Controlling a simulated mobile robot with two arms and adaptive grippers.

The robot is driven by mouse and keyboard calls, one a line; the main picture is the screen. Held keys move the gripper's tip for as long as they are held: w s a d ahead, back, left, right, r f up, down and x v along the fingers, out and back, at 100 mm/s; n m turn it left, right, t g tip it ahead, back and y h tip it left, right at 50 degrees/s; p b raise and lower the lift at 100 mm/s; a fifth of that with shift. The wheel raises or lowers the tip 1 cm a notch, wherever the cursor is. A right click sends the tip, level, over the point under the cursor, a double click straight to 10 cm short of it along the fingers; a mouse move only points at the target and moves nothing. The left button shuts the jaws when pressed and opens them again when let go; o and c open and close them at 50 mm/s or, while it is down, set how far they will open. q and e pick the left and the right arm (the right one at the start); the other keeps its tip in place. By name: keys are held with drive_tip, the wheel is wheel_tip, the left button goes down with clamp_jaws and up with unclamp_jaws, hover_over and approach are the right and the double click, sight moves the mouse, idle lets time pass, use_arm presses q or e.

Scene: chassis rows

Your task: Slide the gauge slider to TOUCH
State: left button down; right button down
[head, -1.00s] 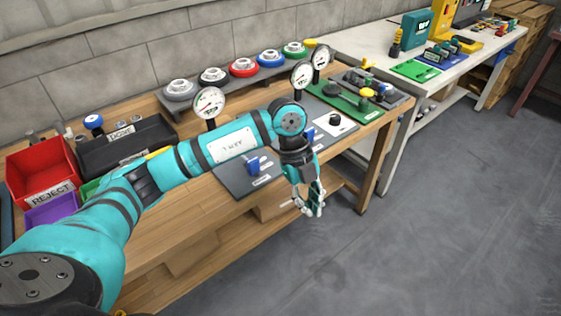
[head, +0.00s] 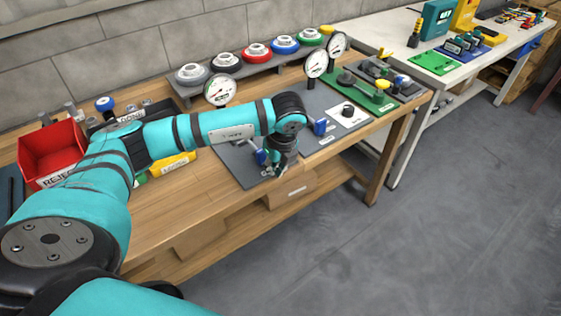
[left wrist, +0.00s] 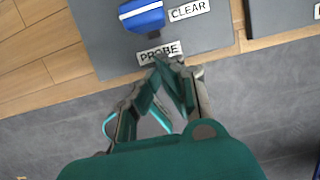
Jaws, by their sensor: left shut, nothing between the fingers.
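A blue slider block with a white stripe (left wrist: 140,15) sits on a dark grey panel (left wrist: 95,32) in the left wrist view, beside a CLEAR label (left wrist: 189,9) and behind a PROBE label (left wrist: 160,52). I see no TOUCH label. In the head view the slider (head: 261,157) shows partly behind my left gripper (head: 279,172), on the grey panel (head: 233,160). My left gripper is shut and empty. In the left wrist view its fingertips (left wrist: 172,62) appear at the PROBE label, in front of the slider and apart from it. My right gripper is not in view.
A dial gauge (head: 220,91) stands behind the panel. A second blue block (head: 319,126) and a white plate with a black knob (head: 347,112) lie to the right. A red bin (head: 52,152) stands at the left. The floor before the wooden bench is clear.

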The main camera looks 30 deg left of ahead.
sight(262, 155)
use_arm(q)
drive_tip(key=shift+w+a, duration=0.2)
drive_tip(key=shift+a, duration=0.3)
drive_tip(key=shift+w+a, duration=0.15)
drive_tip(key=shift+a, duration=0.3)
drive_tip(key=a, duration=0.1)
drive_tip(key=w+a+b, duration=0.1)
drive_tip(key=a, duration=0.1)
drive_tip(key=shift+w+a+f, duration=0.1)
drive_tip(key=shift+w, duration=0.1)
drive_tip(key=shift+a, duration=0.2)
drive_tip(key=shift+w, duration=0.1)
